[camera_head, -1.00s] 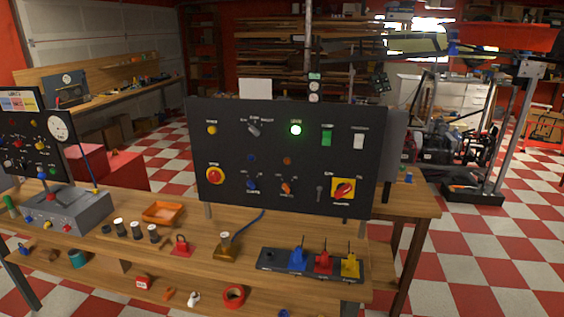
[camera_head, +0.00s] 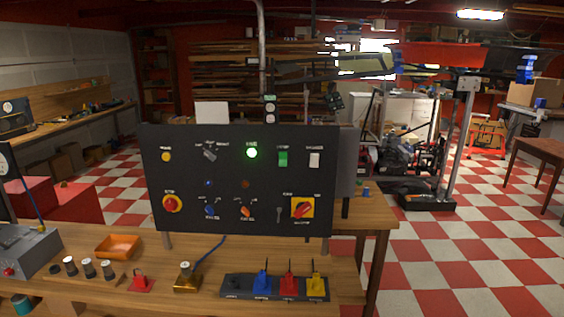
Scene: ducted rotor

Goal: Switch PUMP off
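A black control panel (camera_head: 227,180) stands upright at the back of the wooden workbench. Its labels are too small to read surely, so I cannot tell which control is PUMP. On the top row are a yellow button (camera_head: 166,157), a grey selector (camera_head: 209,154), a lit green lamp (camera_head: 252,153), a green rocker switch (camera_head: 283,158) and a white rocker switch (camera_head: 314,159). Below are a red stop button (camera_head: 173,203), a blue knob (camera_head: 210,211), an orange knob (camera_head: 246,211), a key switch (camera_head: 279,213) and a red-and-yellow rotary switch (camera_head: 302,208). Neither gripper is in view.
On the bench (camera_head: 215,262) before the panel are an orange tray (camera_head: 118,246), a brass block (camera_head: 187,281), a red padlock-like piece (camera_head: 141,284) and a dark strip (camera_head: 233,284) with blue, red and yellow upright pieces. Checkered floor (camera_head: 450,260) is open at right.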

